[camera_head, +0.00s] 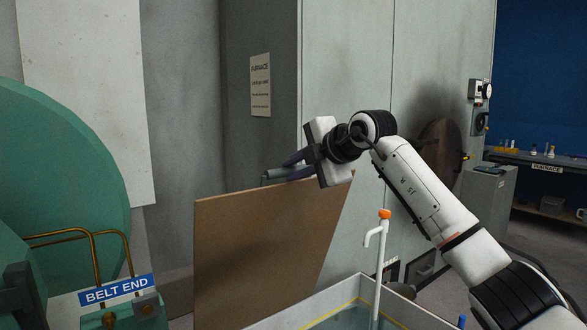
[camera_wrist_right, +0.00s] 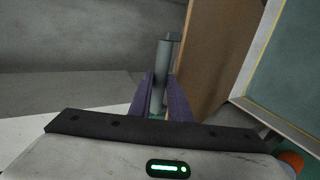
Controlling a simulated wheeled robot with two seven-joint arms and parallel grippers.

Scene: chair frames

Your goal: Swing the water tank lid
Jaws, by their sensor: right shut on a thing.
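The water tank lid (camera_head: 262,255) is a brown panel standing raised and steeply tilted beside the open tank. It also shows in the right wrist view (camera_wrist_right: 203,60). A grey bar-like handle (camera_wrist_right: 161,78) sits at the lid's edge, and its end shows in the head view (camera_head: 272,176). My right gripper (camera_head: 288,169) is shut on this handle, with its purple fingers on both sides in the right wrist view. The white-walled water tank (camera_head: 425,318) is partly cut off at the bottom and holds greenish water. My left gripper is not in view.
A white pipe with an orange top (camera_head: 385,214) rises from the tank, close to my right arm. A green machine (camera_head: 60,170) with a "BELT END" sign (camera_head: 116,290) stands at left. A grey furnace cabinet (camera_head: 345,80) stands behind the lid. A shelf (camera_head: 545,160) is far right.

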